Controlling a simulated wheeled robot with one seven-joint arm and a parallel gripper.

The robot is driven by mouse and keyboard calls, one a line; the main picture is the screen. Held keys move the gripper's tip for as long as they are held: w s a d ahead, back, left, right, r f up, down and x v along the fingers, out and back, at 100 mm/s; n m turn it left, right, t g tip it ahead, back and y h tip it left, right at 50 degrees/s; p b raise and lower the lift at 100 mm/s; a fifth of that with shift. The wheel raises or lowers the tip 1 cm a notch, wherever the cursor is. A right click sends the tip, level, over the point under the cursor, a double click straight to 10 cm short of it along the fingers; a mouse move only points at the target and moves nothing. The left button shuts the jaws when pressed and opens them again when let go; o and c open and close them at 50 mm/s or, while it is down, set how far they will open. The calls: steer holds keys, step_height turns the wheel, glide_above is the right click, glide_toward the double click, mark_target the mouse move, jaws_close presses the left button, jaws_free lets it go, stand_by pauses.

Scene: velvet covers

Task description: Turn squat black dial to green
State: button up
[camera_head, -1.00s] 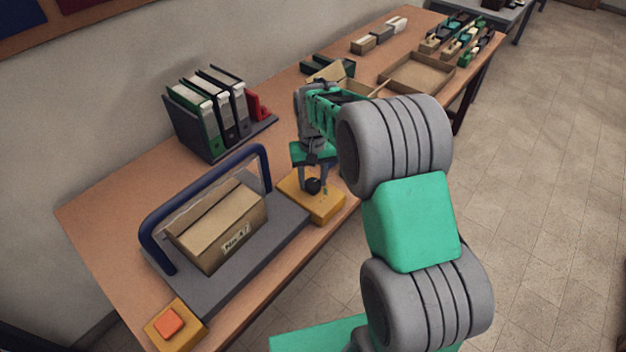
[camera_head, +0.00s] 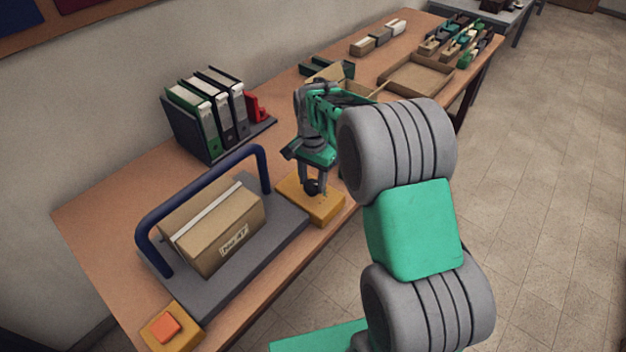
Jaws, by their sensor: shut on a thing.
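The squat black dial (camera_head: 311,187) sits on top of a yellow-orange box (camera_head: 322,210) at the table's front edge, in the middle of the head view. My gripper (camera_head: 312,184) points down over the box and is shut on the dial, with fingers on its sides. The dial's pointer and most of its face are hidden by the fingers. Small marks show on the box top near the dial, but I cannot make out their colours, nor which one the dial points to.
A grey platform with a blue arch (camera_head: 205,190) and a cardboard box (camera_head: 220,228) stands left of the dial box. An orange button (camera_head: 165,325) is at the near corner. Binders (camera_head: 205,110) stand behind. A wooden tray (camera_head: 418,75) lies farther right.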

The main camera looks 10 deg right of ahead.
mark_target(312, 183)
steer(key=shift+w+r, duration=0.15)
stand_by(0.3)
steer(key=o, duration=1.1)
steer(key=shift+c, duration=0.2)
steer(key=o, duration=0.3)
steer(key=shift+o, duration=0.2)
step_height(312, 183, up, 7)
steer(key=shift+f+b, duration=0.15)
steer(key=shift+b, duration=0.35)
steer(key=shift+r, duration=0.5)
